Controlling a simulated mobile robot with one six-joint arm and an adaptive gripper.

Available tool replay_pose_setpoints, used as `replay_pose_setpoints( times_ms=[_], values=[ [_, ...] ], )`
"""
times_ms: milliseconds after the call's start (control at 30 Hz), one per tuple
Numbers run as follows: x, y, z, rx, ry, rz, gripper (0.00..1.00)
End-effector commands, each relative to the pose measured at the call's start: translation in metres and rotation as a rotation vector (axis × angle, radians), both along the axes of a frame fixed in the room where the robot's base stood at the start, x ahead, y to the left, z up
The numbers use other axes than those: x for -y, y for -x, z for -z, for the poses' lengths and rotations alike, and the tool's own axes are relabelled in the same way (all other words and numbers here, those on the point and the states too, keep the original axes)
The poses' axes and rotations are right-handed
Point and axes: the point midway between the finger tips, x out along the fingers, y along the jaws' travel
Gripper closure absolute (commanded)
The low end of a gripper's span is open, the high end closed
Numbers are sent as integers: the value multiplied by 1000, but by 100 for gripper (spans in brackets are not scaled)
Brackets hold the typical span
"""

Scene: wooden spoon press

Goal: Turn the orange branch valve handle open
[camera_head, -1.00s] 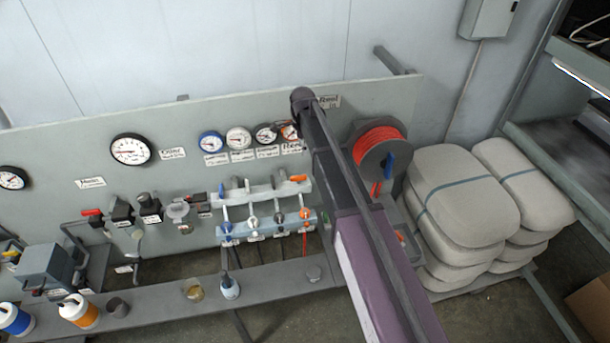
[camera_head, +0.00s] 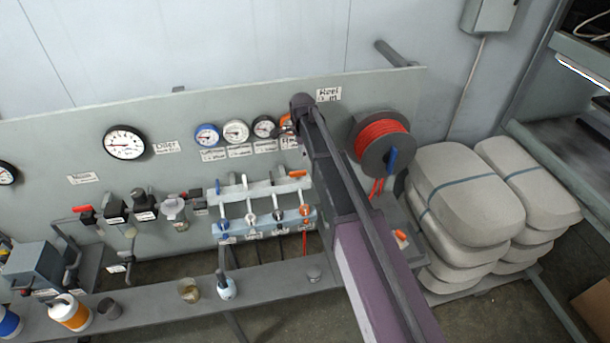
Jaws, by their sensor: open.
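The orange branch valve handle (camera_head: 297,174) is at the right end of the pale manifold (camera_head: 256,190) on the grey panel, just left of my dark arm link. It lies roughly sideways along the manifold. The blue handle (camera_head: 218,187) at the left end of the row stands upright. An orange fitting (camera_head: 305,210) sits below the orange handle, with an orange hose running down. My arm crosses the view from the bottom right up to a dark joint above the manifold.
A red hose reel (camera_head: 382,139) is mounted right of my arm. Round gauges (camera_head: 236,131) sit above the manifold. A grey shelf (camera_head: 262,292) below holds a small bottle (camera_head: 226,288) and a cup (camera_head: 189,290). Stacked beige sacks (camera_head: 462,195) stand at right.

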Motion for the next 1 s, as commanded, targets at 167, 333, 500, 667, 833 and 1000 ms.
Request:
replay_pose_setpoints(
  times_ms=[167,333,500,667,833,1000],
  values=[
    [0,0,18,0,0,0,47],
    [0,0,30,0,0,-1,47],
    [-1,0,43,0,0,-1,47],
    [-1,0,55,0,0,-1,47],
    [-1,0,67,0,0,-1,47],
    [-1,0,77,0,0,-1,47]
  ],
)
